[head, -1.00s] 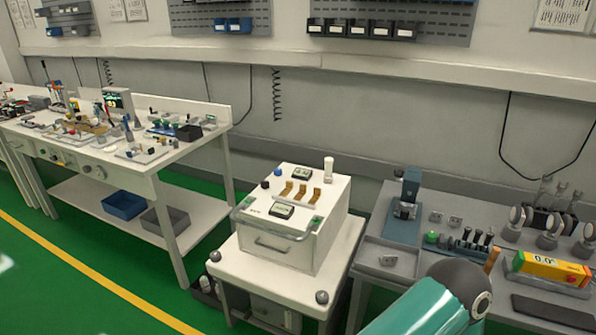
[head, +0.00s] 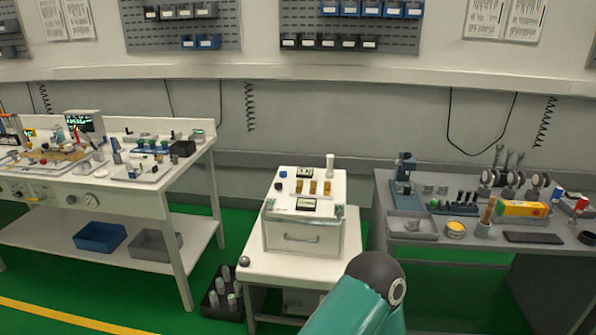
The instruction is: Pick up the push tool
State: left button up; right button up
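I cannot make out for certain which item is the push tool. A slim upright item with a brown handle (head: 488,211) stands near the front of the grey bench on the right. Several small dark upright pieces (head: 467,199) stand in a row behind it, too small to identify. Neither of my grippers is in view. Only a teal link of my own arm with a dark joint shows at the bottom centre.
A white cart (head: 330,262) carries a white box with a handle (head: 305,238). The grey bench (head: 420,238) holds a yellow-orange instrument (head: 522,209) and a dark press-like stand (head: 403,178). A cluttered white bench (head: 60,202) is at left. A dark crate (head: 222,300) sits on the green floor.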

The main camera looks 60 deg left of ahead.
aim_at(330, 173)
jog(key=u, duration=0.65)
jog(key=k, duration=0.15)
jog(key=u, duration=0.65)
jog(key=i, duration=1)
jog(key=u, duration=0.05)
